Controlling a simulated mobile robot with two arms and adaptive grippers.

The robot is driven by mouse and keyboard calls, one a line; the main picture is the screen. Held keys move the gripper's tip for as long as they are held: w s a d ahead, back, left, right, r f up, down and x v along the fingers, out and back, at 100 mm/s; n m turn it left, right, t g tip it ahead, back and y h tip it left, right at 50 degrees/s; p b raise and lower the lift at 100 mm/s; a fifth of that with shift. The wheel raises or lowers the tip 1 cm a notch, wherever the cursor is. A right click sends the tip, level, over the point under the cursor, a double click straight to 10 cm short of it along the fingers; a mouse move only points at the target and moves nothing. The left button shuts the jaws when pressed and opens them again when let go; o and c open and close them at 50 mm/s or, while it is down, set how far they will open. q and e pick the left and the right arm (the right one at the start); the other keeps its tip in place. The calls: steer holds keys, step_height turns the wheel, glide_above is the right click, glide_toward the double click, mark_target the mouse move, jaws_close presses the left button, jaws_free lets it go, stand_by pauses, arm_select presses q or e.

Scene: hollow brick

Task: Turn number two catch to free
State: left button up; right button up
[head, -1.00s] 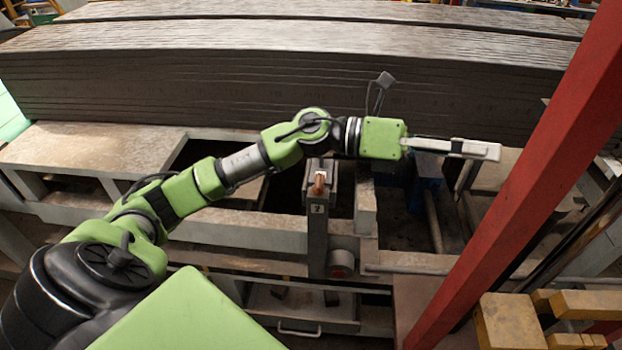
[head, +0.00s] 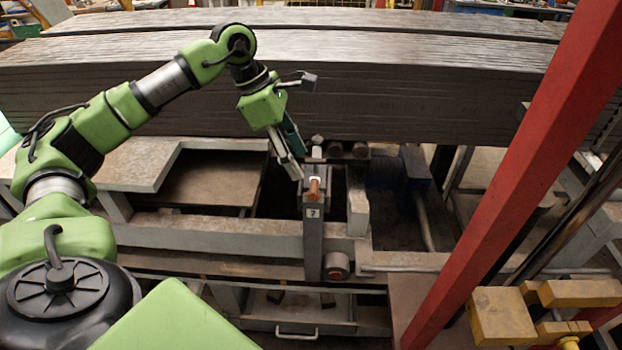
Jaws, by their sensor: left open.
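The number two catch (head: 314,188) is a small orange-brown piece near the top of a grey upright post (head: 313,240). A small plate marked 2 (head: 312,213) sits just below it. My left gripper (head: 297,165) points down and to the right, with its fingertips close to the left of the post top and slightly above the catch. It is open and holds nothing. I cannot tell whether a finger touches the post. My right gripper does not show.
A slanting red beam (head: 510,190) crosses the right side. A long stack of dark ridged slabs (head: 400,95) stands behind the post. Yellow blocks (head: 505,315) are at lower right.

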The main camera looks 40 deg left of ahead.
mark_target(312, 186)
arm_select(q)
steer(key=p+x, duration=0.2)
steer(key=x, duration=0.5)
steer(key=shift+d+f, duration=0.1)
steer(key=shift+w+d+f+p, duration=0.15)
steer(key=shift+f+p, duration=0.2)
steer(key=shift+f, duration=0.25)
steer(key=c, duration=1.1)
